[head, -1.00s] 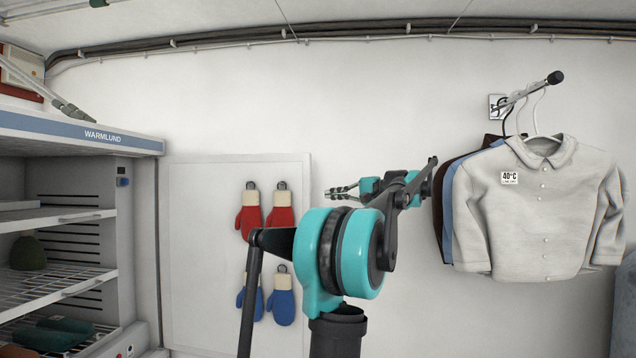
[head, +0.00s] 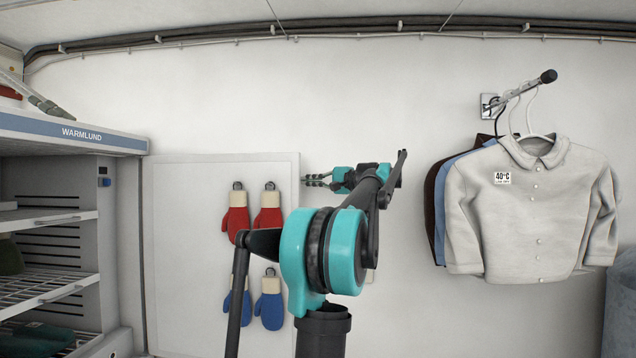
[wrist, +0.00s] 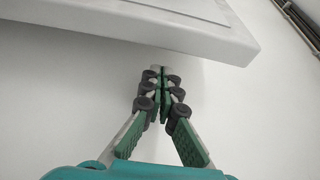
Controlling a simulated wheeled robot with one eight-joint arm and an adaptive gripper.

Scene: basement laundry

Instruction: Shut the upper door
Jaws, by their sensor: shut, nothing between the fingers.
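The upper door (head: 190,185) is a white panel standing open to the right of the WARMLUND cabinet (head: 60,133). Red and blue mittens hang on its face. Its edge also shows at the top of the wrist view (wrist: 120,25). My gripper (head: 305,180) is at the door's right edge, near its top, in the head view. In the wrist view its fingers (wrist: 160,75) are shut and empty, with the tips close to the door's edge. I cannot tell whether they touch it. My arm hides part of the wall and the door's lower right area.
The cabinet's open front shows wire shelves (head: 50,290) with dark green items. Shirts (head: 530,210) hang from a wall rod (head: 525,90) at the right. A grey rounded thing (head: 620,305) stands at the lower right edge.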

